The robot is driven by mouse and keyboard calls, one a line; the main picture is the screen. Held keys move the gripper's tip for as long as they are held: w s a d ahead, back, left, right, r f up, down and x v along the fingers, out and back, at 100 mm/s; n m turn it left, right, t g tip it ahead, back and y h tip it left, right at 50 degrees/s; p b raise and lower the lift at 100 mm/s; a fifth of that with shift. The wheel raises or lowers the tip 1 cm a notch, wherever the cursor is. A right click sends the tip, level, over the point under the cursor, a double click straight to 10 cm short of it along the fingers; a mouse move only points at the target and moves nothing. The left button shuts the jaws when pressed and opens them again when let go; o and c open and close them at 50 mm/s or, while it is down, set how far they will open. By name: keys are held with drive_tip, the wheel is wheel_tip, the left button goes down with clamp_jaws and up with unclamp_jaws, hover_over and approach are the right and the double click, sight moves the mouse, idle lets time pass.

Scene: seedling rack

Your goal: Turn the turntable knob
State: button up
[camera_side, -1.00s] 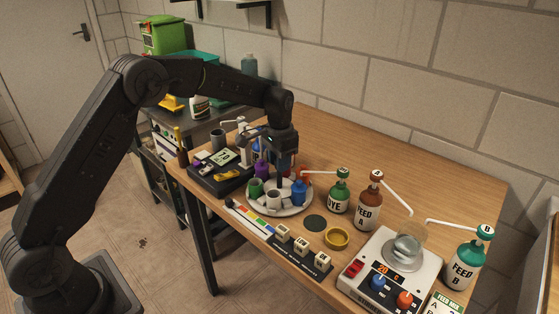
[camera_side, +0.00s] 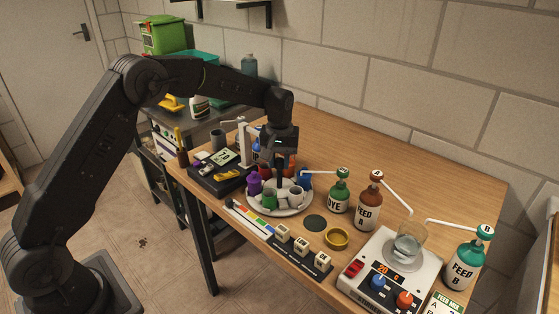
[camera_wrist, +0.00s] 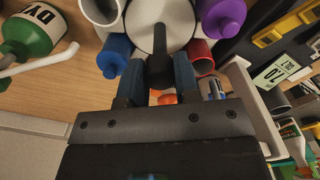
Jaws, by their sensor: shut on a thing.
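The turntable (camera_side: 283,210) is a round pale plate on the wooden table, with coloured pots around its rim. Purple (camera_side: 254,184), green (camera_side: 270,200), white (camera_side: 296,195) and blue (camera_side: 304,180) pots show in the side view. My gripper (camera_side: 279,178) points down at the centre of the turntable. In the wrist view, the dark bar-shaped knob (camera_wrist: 159,42) stands at the plate's centre and my gripper (camera_wrist: 159,75) is shut on its near end. Blue (camera_wrist: 114,56), red (camera_wrist: 201,56) and purple (camera_wrist: 222,14) pots lie close around the fingers.
A DYE bottle (camera_side: 340,192) and a FEED A bottle (camera_side: 369,202) stand right of the turntable. A black instrument box (camera_side: 215,176) and white post (camera_side: 243,145) stand close on the left. A yellow dish (camera_side: 337,238) and stirrer plate (camera_side: 392,270) sit at front right.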

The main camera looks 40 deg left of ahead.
drive_tip(key=shift+n, duration=0.7)
drive_tip(key=o, duration=0.9)
drive_tip(key=shift+r, duration=0.15)
wheel_tip(320, 180, up, 14)
drive_tip(key=shift+f, duration=0.2)
